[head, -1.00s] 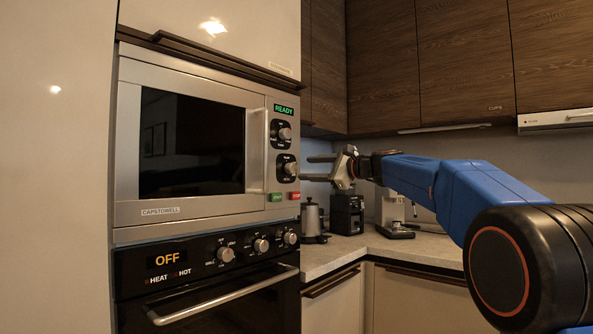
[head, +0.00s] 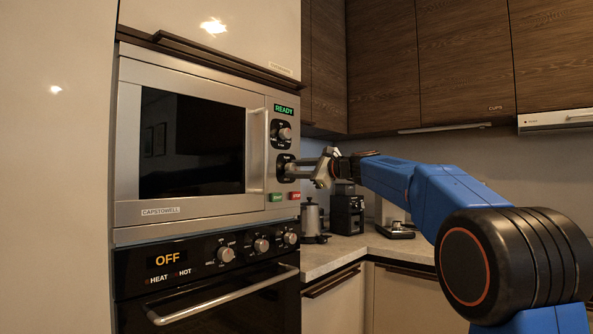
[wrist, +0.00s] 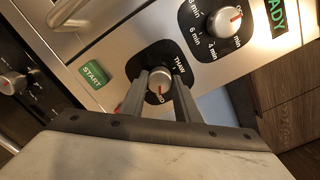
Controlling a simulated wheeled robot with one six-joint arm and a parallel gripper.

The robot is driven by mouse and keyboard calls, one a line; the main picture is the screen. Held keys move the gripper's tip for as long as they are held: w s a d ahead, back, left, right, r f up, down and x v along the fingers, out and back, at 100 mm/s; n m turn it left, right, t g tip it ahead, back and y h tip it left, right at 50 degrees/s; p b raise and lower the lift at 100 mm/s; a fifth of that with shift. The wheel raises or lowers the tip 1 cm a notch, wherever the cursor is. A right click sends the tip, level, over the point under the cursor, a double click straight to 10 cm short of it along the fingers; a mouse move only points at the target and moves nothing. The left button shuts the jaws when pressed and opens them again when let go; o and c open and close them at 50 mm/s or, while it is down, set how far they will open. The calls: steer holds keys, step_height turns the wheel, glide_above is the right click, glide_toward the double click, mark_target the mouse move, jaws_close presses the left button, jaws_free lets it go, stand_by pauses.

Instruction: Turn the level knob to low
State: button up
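The level knob (wrist: 160,82) is a round silver knob on a black plate, the lower of two knobs on the microwave (head: 126,150). A THAW label shows beside it in the wrist view; its other labels are partly hidden by my fingers. My gripper (wrist: 161,80) is at the knob, with one finger on each side of it. The fingers look open, with narrow gaps to the knob; contact is unclear. In the head view my gripper (head: 296,168) reaches the plate from the right and covers much of the knob.
The upper timer knob (wrist: 224,22) sits close by on the same panel. A green START button (wrist: 95,75) and a red button (head: 295,196) are below. The microwave's door handle (head: 257,145) stands out to the left. The oven handle (head: 225,296) projects lower down.

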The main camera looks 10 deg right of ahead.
steer(key=shift+n, duration=0.4)
steer(key=n, duration=0.5)
steer(key=shift+n, duration=0.3)
steer(key=n, duration=0.5)
stand_by(0.4)
steer(key=o, duration=1)
steer(key=shift+o, duration=0.2)
steer(key=v, duration=1.7)
steer(key=shift+s+r, duration=0.2)
steer(key=shift+s, duration=0.05)
